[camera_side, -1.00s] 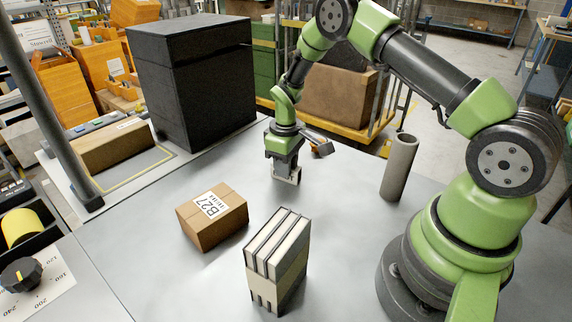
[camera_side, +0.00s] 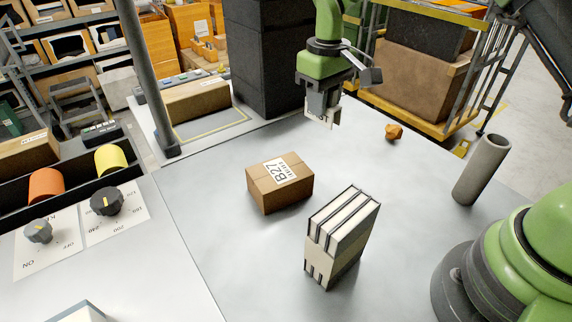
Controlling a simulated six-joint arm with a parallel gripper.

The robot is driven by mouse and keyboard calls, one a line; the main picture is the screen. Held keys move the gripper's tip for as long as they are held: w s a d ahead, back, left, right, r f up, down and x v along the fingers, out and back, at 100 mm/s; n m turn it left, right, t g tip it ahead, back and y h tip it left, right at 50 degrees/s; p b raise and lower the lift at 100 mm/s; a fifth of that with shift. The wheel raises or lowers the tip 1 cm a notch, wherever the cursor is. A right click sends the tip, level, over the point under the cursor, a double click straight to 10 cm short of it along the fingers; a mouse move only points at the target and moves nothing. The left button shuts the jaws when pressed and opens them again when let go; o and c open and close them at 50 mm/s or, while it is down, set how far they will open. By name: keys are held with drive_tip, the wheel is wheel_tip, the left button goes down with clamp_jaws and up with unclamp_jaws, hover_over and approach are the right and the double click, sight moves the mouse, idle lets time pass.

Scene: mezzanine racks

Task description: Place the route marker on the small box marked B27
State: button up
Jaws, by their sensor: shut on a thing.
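The small box marked B27 (camera_side: 280,187) is brown cardboard with a white label on top. It stands on the grey table near the middle of the view. My gripper (camera_side: 330,114) is above the table, behind and to the right of the box, pointing down. Its jaws are shut on a small pale thing (camera_side: 336,117), mostly hidden between the fingers. I cannot make out its shape or tell for certain that it is the route marker. The top of the box looks clear.
Several upright books (camera_side: 340,237) stand in front and to the right of the box. A small orange lump (camera_side: 394,131) lies on the table to the right. A grey tube (camera_side: 481,170) stands farther right. A tall black box (camera_side: 265,60) stands behind.

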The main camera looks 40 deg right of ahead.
wheel_tip(320, 180, up, 3)
drive_tip(key=m, duration=0.1)
hover_over(279, 171)
wheel_tip(279, 171, down, 10)
drive_tip(key=shift+r, duration=0.1)
drive_tip(key=o, duration=0.9)
